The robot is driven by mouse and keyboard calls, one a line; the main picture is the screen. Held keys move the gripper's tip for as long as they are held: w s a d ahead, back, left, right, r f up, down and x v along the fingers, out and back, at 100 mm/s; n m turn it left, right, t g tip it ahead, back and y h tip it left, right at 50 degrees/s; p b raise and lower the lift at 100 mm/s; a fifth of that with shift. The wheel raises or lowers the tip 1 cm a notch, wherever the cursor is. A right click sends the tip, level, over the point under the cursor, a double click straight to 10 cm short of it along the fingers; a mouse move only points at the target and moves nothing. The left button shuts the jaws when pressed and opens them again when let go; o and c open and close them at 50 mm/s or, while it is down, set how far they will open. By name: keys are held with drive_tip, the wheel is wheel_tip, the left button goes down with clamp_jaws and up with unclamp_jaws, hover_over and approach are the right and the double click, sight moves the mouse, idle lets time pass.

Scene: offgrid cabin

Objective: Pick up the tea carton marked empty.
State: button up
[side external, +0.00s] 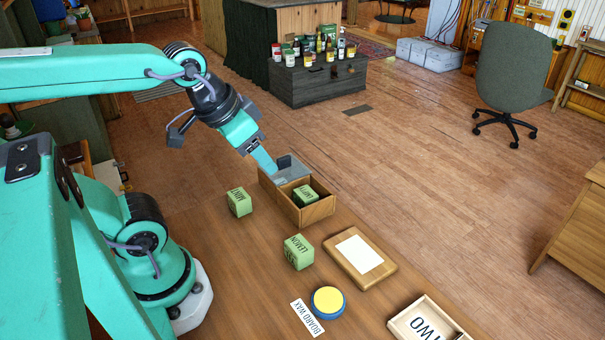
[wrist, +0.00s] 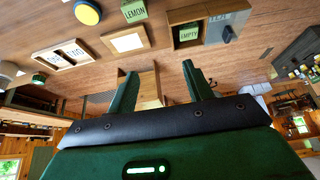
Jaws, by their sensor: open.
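The tea carton marked EMPTY (side external: 306,195) is green and sits inside an open wooden box (side external: 318,213). It also shows in the wrist view (wrist: 189,35), with its label readable. A green carton marked LEMON (side external: 299,252) stands on the table in front of the box; the wrist view has it at the top edge (wrist: 134,12). Another green carton (side external: 239,202), whose label appears to read MINT, stands left of the box. My gripper (side external: 270,165) is above the box's far end, near a grey piece (side external: 289,169) there. Its fingers (wrist: 159,70) are apart with nothing held.
The box walls surround the EMPTY carton. Bare table lies between the loose cartons.

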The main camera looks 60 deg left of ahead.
drive_tip(key=m+g, duration=0.5)
drive_tip(key=m, duration=1.3)
hover_over(306, 193)
wheel_tip(306, 193, down, 14)
drive_tip(key=shift+a+f, duration=0.1)
drive_tip(key=shift+w+a+f+g, duration=0.2)
drive_tip(key=shift+f+g, duration=0.1)
drive_tip(key=shift+f, duration=0.1)
drive_tip(key=shift+s+d+f, duration=0.1)
drive_tip(key=shift+f, duration=1.85)
drive_tip(key=shift+s+d+f, duration=0.1)
drive_tip(key=shift+f, duration=1.85)
drive_tip(key=shift+c, duration=0.4)
drive_tip(key=c, duration=0.6)
